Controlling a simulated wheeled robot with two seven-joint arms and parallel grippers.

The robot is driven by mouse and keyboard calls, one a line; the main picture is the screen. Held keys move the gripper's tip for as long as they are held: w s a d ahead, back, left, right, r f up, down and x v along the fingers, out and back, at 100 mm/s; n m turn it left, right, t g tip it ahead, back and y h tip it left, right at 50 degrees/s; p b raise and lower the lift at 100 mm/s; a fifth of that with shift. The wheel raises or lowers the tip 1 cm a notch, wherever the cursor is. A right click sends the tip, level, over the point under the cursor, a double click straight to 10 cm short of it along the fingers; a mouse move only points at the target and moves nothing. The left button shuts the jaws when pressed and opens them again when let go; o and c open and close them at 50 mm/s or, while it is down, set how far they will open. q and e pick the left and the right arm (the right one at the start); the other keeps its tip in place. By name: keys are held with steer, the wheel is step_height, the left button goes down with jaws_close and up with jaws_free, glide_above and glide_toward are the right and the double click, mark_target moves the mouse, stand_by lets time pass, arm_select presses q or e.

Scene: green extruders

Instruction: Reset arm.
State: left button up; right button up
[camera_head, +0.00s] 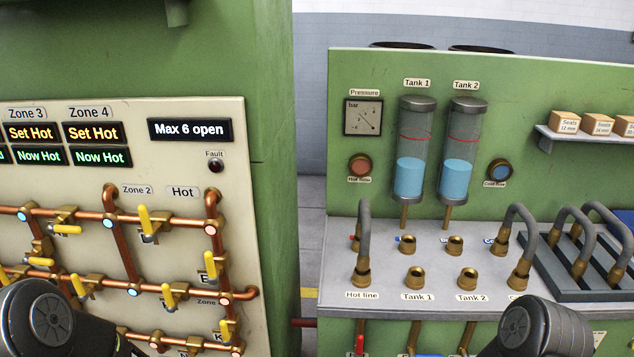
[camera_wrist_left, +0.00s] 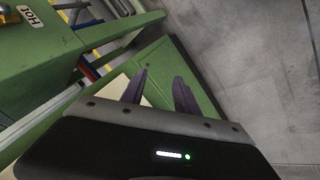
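My left gripper (camera_wrist_left: 160,93) shows in the left wrist view with its two dark fingers apart and nothing between them. Behind the fingers are green machine panels and the grey floor. In the head view, parts of my own arms show at the bottom left and bottom right corners. Neither gripper shows in the head view, and the right gripper is in no view.
A green cabinet at left carries a cream panel (camera_head: 180,250) with copper pipes and yellow valve handles (camera_head: 148,222). A green bench at right has two tanks (camera_head: 410,150), brass ports and grey hoses (camera_head: 362,240). A floor gap (camera_head: 310,230) lies between them.

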arm_select(q)
steer(key=s+d+f+m+g, duration=0.1)
steer(key=s+d+f, duration=0.2)
steer(key=s, duration=0.3)
steer(key=s+d+f+m+g+h, duration=0.1)
steer(key=s+d+f+m+g, duration=0.1)
steer(key=s, duration=0.4)
steer(key=s+d+f+m+g+h, duration=0.1)
steer(key=s+d+f+m, duration=0.1)
steer(key=s+d, duration=0.4)
steer(key=shift+d+f+g, duration=0.3)
steer(key=shift+d+f, duration=0.05)
steer(key=shift+f, duration=0.55)
